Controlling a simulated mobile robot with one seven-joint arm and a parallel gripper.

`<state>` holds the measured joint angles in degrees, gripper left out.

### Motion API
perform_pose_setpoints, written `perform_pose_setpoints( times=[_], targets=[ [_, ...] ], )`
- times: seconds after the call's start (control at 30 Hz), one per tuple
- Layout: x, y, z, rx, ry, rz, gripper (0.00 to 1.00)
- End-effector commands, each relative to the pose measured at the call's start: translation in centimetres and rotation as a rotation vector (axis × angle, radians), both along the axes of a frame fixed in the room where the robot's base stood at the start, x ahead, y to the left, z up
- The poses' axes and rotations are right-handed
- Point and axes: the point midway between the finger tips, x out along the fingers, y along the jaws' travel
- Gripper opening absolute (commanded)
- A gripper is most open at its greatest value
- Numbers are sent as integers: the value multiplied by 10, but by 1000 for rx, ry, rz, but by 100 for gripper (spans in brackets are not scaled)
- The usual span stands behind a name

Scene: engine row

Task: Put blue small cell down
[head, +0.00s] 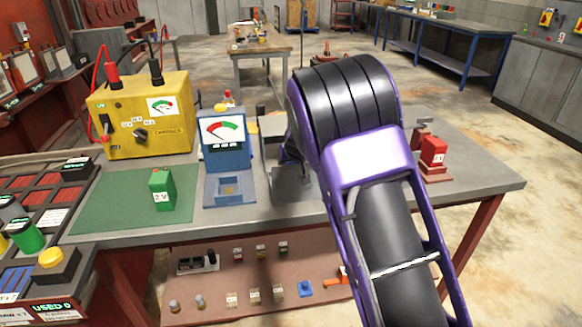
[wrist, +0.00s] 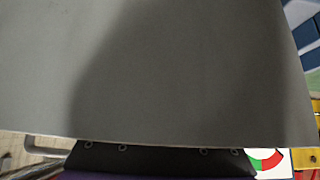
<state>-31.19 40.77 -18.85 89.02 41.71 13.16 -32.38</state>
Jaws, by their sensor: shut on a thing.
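My gripper is mostly hidden behind my arm in the head view, over the middle of the bench; part of its dark housing (wrist: 160,158) shows along the bottom of the wrist view. Its fingertips are not visible. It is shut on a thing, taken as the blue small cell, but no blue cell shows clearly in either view. A plain grey surface fills most of the wrist view, very close; I cannot tell what it is. A blue tester with a dial (head: 223,150) stands left of my arm. A green cell marked 2 V (head: 161,189) stands upright on the green mat (head: 110,200).
A yellow meter box (head: 145,115) with red and black leads stands at the bench's back left. A red block (head: 433,155) sits at the right. The bench's front right (head: 480,185) is clear. Several small items lie on the lower shelf (head: 190,260).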

Motion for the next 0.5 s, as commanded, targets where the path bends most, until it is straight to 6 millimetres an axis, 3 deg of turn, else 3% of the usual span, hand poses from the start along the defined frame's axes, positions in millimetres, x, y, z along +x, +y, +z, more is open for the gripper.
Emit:
perform_pose_setpoints(
  times=[0.47,0.5],
  targets=[
    [1,0,-7,1,-6,-1,0],
    [0,0,-8,0,-1,0,66]
  ],
)
